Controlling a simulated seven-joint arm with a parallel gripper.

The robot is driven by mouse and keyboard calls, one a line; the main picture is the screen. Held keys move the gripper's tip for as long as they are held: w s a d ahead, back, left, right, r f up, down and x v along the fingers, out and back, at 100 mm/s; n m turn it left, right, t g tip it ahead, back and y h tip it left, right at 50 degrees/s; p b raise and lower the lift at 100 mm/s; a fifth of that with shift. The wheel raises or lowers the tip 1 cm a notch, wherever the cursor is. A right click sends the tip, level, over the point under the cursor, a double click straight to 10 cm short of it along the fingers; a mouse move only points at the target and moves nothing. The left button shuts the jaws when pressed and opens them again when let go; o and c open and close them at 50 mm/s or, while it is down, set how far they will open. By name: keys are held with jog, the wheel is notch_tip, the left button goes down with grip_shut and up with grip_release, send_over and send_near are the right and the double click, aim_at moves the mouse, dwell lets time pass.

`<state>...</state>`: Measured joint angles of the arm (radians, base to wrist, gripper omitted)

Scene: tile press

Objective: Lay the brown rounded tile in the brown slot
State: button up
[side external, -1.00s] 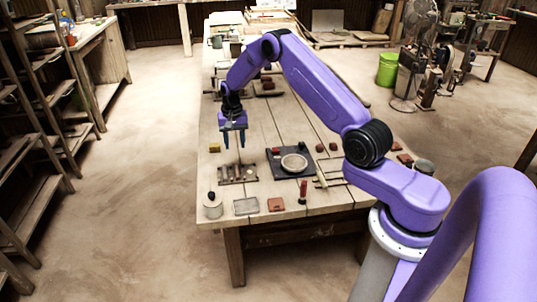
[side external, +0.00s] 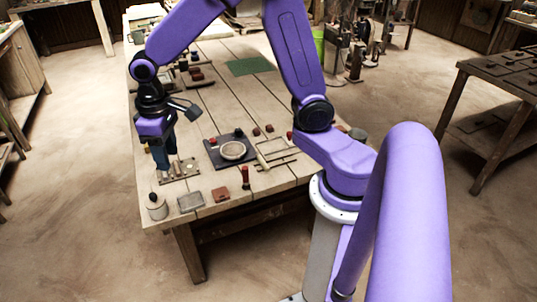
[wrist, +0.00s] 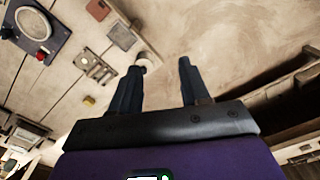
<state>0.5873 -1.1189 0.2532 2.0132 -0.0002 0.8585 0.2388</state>
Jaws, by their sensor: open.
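My gripper (side external: 164,160) is open and empty, with its fingers pointing down at the table's near left edge. In the wrist view, the two dark fingers (wrist: 159,66) stand wide apart with bare floor between them. A small board with openings (side external: 180,171) lies just right of the fingers and partly behind them; it also shows in the wrist view (wrist: 95,67). A red-brown tile (side external: 221,194) lies flat near the table's front edge, right of a grey tile (side external: 190,201). I cannot tell which piece is the brown rounded tile or which opening is the brown slot.
A dark board (side external: 214,158) bears a round pale dish (side external: 232,150). A jar with a dark knob (side external: 157,207) stands at the near left corner. A red-topped tool (side external: 245,178) stands upright near the front edge. Small red pieces (side external: 270,128) and a green mat (side external: 249,66) lie farther back.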

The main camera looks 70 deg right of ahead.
jog(key=s+d+r+n, duration=0.1)
jog(key=s+n, duration=0.3)
jog(key=s, duration=0.7)
jog(key=s+d+r+n, duration=0.1)
jog(key=s+n, duration=0.4)
jog(key=s, duration=0.7)
jog(key=shift+d+r, duration=0.35)
jog(key=shift+d, duration=0.55)
